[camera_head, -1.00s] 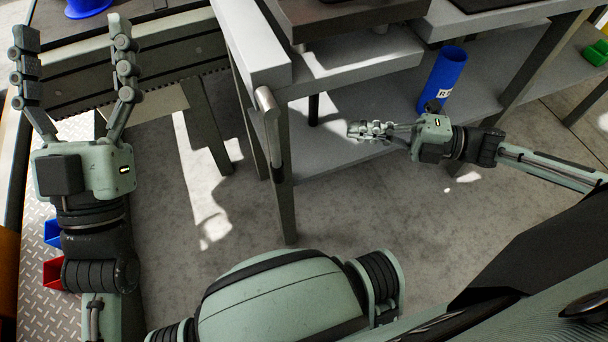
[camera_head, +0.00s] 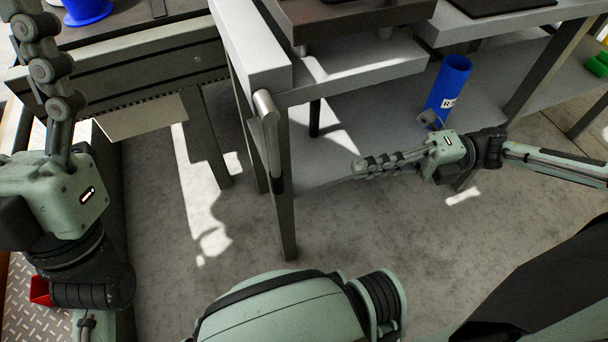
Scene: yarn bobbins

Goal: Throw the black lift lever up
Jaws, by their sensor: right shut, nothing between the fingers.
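A lever bar hangs down at the near left corner of the grey workbench. It has a bright metal upper end (camera_head: 264,104) and a dark lower part (camera_head: 274,165), and it lies close along the bench's front leg. My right gripper (camera_head: 362,167) is shut and empty, its fingers together and pointing left. It is to the right of the lever, clearly apart from it, by the bench's lower shelf. My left gripper (camera_head: 40,65) is at the far left with its fingers up, touching nothing. One finger shows whole; the other is outside the picture.
A blue cylinder (camera_head: 447,88) with a white label stands on the lower shelf (camera_head: 500,75), just behind my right gripper. A dark leg (camera_head: 315,118) stands under the bench. Another table (camera_head: 150,68) is at the upper left. The floor (camera_head: 210,200) between is clear.

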